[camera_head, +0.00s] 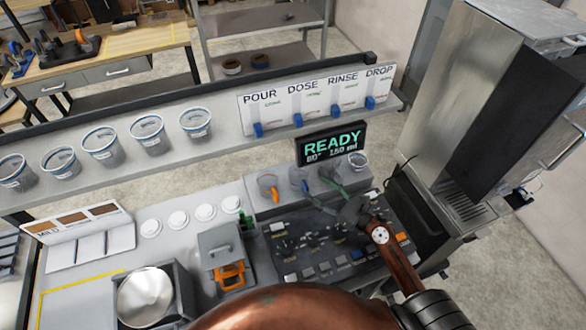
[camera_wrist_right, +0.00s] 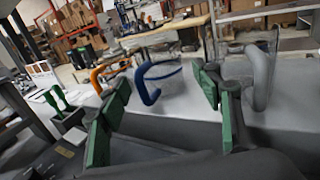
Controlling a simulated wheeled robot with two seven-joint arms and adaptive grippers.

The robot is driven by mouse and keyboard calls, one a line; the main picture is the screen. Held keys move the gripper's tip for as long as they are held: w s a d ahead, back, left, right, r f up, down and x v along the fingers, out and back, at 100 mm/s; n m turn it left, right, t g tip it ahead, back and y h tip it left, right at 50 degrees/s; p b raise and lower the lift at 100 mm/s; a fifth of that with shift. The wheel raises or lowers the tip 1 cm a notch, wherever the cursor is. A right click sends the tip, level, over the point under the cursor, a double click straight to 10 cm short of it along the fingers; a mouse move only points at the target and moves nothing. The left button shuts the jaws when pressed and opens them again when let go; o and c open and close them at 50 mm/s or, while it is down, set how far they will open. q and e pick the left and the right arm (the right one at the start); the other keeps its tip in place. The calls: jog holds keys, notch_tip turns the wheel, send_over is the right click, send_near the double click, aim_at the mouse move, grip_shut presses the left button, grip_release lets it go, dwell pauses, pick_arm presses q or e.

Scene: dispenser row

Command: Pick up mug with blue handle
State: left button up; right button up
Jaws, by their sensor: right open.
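The mug with the blue handle (camera_head: 297,178) stands on the raised grey block of the dispenser counter, between two other clear mugs. Its blue handle (camera_wrist_right: 150,84) shows in the right wrist view, facing me, with a clear body behind. My right gripper (camera_head: 322,194) reaches in from the lower right, close in front of the mugs. In the right wrist view the green-padded fingers (camera_wrist_right: 162,92) are spread and empty, with the blue handle seen in the gap between them. I cannot tell whether it lies between the pads or just beyond. My left gripper is not in view.
The orange-handled mug (camera_head: 268,184) is on the left. A grey-handled mug (camera_wrist_right: 262,76) is close beside the right finger. A READY display (camera_head: 332,144) stands behind, below a shelf of cups (camera_head: 148,134). A control panel (camera_head: 318,242) lies under the gripper.

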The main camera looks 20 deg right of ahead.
aim_at(306, 179)
jog(key=shift+w+a+r, duration=0.1)
jog(key=shift+w+a, duration=0.05)
jog(key=shift+w, duration=0.55)
jog(key=shift+p+x, duration=0.45)
jog(key=shift+x, duration=0.4)
jog(key=p+x, duration=0.1)
jog(key=x, duration=0.3)
jog(key=shift+w+a, duration=0.1)
jog(key=shift+a, duration=0.2)
jog(key=shift+w+a, duration=0.2)
jog(key=shift+w, duration=0.2)
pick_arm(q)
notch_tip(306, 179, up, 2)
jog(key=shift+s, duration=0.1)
pick_arm(e)
jog(key=shift+s, duration=0.1)
jog(key=shift+c, duration=0.6)
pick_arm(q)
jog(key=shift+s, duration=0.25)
pick_arm(e)
jog(key=c, duration=0.8)
